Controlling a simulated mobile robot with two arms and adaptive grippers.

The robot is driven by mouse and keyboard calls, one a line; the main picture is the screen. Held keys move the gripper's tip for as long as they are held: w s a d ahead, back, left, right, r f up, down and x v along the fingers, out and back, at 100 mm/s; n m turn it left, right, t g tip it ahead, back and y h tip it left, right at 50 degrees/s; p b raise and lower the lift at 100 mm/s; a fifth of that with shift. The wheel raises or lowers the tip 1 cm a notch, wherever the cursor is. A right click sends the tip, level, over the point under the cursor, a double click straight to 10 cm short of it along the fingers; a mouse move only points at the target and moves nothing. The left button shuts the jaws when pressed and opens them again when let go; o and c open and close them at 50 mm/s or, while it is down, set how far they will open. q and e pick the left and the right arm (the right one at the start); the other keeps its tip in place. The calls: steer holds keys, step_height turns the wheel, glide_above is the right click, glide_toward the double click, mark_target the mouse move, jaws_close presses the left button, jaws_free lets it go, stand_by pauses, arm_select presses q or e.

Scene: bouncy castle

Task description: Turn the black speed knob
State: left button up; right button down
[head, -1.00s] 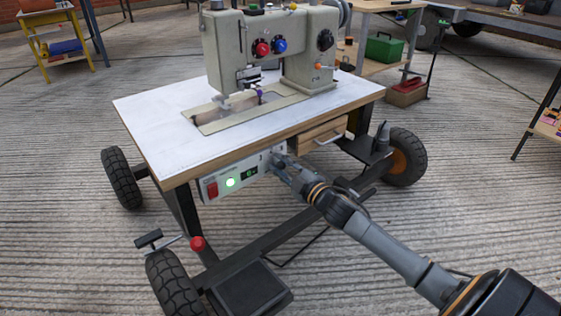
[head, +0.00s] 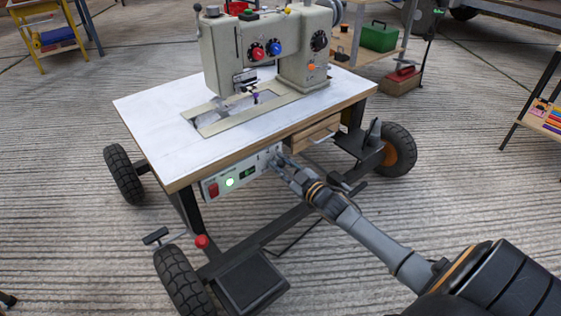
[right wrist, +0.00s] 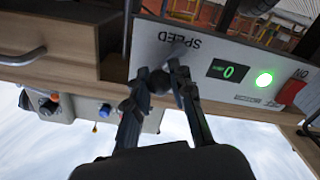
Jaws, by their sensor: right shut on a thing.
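The sewing machine's control panel (head: 262,168) hangs under the front edge of the white table. It also shows upside down in the right wrist view (right wrist: 150,45), with the word SPEED, a green display (right wrist: 228,72) reading 0 and a lit green light (right wrist: 264,79). The black speed knob (right wrist: 158,82) is a dark round shape between my right fingers, partly hidden by them. My right gripper (head: 277,160) is at the panel's right end, shut on the knob; it also shows in the right wrist view (right wrist: 160,74). My left gripper is not recognisable in view.
A red switch (head: 213,189) sits at the panel's left end. A wooden drawer (head: 312,135) with a metal handle is just right of my gripper. The sewing machine (head: 235,55) stands on the white tabletop (head: 160,115). The wheeled frame and pedal (head: 250,285) are below.

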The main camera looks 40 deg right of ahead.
steer(key=c, duration=1.1)
jaws_free()
steer(key=shift+w, duration=0.1)
steer(key=shift+c, duration=0.2)
steer(key=s+d, duration=0.1)
steer(key=s, duration=1.1)
